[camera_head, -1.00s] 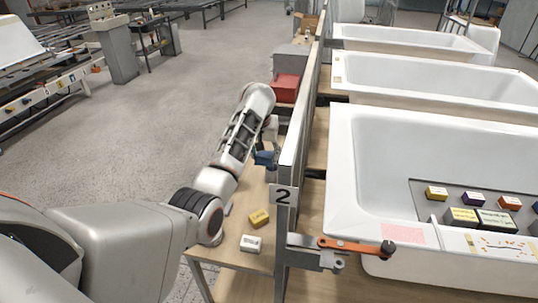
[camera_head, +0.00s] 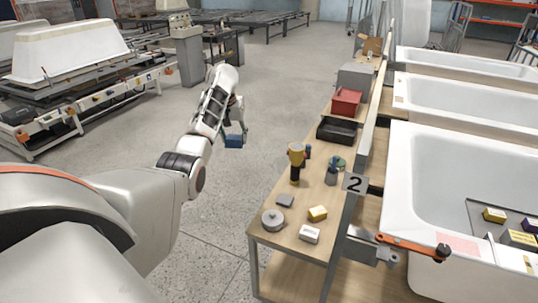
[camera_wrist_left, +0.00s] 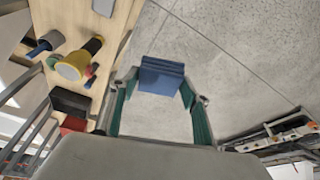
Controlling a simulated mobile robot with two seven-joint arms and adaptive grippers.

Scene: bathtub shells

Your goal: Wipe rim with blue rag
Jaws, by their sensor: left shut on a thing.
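My left gripper (camera_head: 236,129) is shut on a blue rag (camera_head: 234,141), held in the air over the open floor, left of the wooden bench. In the left wrist view the folded blue rag (camera_wrist_left: 161,76) sits between the green-lined fingers (camera_wrist_left: 155,90). The nearest white bathtub (camera_head: 399,170) stands at the right with its rim facing up. A pink patch (camera_head: 457,245) lies on the rim's near left corner. The gripper and rag are well apart from the tub. My right gripper is not in view.
The wooden bench (camera_head: 290,235) holds a yellow-topped tool (camera_head: 296,160), a tape roll (camera_head: 273,220), small boxes and a red bin (camera_head: 346,102). Grey floor is free at left.

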